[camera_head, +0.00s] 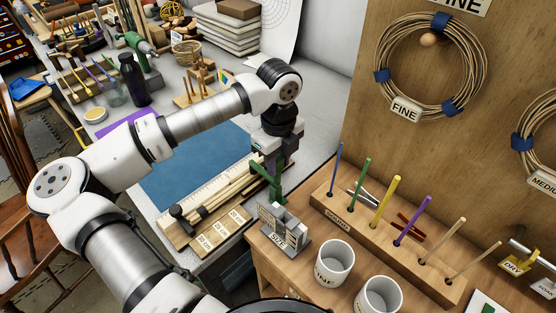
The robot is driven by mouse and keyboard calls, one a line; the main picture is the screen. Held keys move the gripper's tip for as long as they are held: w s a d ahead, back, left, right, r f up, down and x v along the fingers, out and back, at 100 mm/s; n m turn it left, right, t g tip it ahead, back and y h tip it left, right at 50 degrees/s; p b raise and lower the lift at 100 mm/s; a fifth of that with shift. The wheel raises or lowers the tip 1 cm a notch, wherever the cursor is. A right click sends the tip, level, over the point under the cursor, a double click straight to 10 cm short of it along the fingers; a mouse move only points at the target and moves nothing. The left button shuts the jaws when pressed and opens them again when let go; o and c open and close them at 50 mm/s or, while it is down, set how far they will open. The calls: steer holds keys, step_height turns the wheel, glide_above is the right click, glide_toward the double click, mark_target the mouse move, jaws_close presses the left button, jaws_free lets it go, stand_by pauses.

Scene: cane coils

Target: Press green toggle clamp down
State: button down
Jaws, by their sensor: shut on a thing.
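The green toggle clamp (277,188) stands at the right end of the wooden cutting board with its bundle of canes, near the table's front right corner. My gripper (270,165) points down over the clamp from above and is shut on its green handle. The fingers and the gripper body hide part of the clamp, so the exact handle angle is hard to tell.
A grey metal gauge block (285,228) stands just in front of the clamp. Two white mugs (334,263) and a wooden peg rack (385,235) with coloured rods are to the right. Cane coils (430,65) hang on the wooden panel.

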steer(key=b, duration=0.3)
steer(key=shift+s+d+f+t+y+b, duration=0.25)
steer(key=shift+f+t+y+b, duration=0.1)
steer(key=shift+f+t+y, duration=0.05)
steer(key=shift+s+d+r+b, duration=0.15)
steer(key=shift+s+d+b, duration=0.25)
steer(key=shift+b, duration=0.55)
steer(key=c, duration=1.1)
jaws_free()
steer(key=shift+r, duration=0.1)
